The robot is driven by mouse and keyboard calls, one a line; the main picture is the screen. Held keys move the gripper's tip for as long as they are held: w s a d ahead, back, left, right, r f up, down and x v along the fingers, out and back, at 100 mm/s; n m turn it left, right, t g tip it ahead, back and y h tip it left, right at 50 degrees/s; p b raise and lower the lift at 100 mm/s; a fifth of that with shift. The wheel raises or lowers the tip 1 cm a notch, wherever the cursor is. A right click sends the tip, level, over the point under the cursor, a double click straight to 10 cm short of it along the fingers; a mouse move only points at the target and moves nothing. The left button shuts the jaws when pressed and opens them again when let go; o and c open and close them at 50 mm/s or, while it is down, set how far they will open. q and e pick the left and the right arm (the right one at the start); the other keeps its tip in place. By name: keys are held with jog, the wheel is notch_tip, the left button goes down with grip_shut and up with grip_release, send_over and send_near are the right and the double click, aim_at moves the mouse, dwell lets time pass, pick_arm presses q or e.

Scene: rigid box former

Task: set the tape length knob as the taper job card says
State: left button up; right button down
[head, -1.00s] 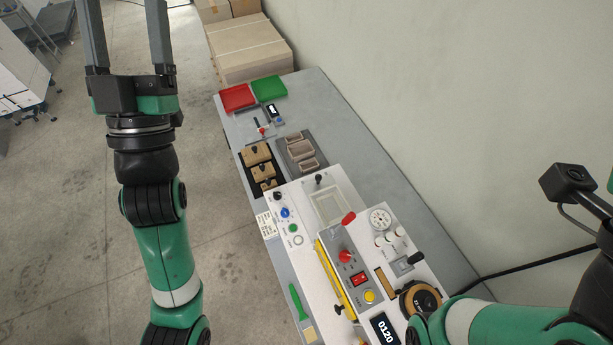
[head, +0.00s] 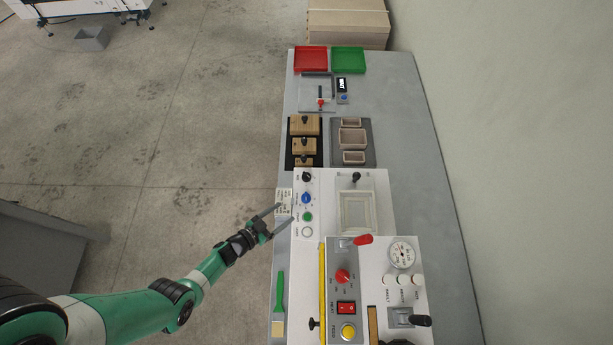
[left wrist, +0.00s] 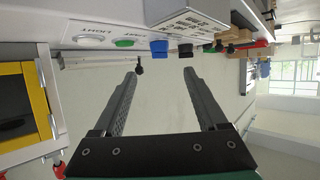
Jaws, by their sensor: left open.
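A red knob (head: 343,276) with a printed scale sits on the grey panel of the taping unit in the head view; its setting is too small to read. A white printed card (head: 284,200) is at the left edge of the white machine; its text is unreadable there. It seems to be the lettered plate (left wrist: 190,22) in the left wrist view, upside down and not clearly legible. My left gripper (head: 286,213) is open and empty beside the card and the panel buttons; its fingers (left wrist: 160,73) are spread. My right gripper is out of view.
A blue knob (head: 306,198), a green button (head: 308,217) and a black knob (head: 306,177) line the white panel.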

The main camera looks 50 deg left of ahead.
aim_at(305, 198)
pick_arm(q)
jog(key=b+x, duration=0.7)
jog(key=x, duration=0.4)
jog(key=shift+s+f, duration=0.15)
jog(key=shift+f, duration=0.05)
jog(key=shift+w, duration=0.4)
jog(key=shift+r, duration=0.1)
grip_shut()
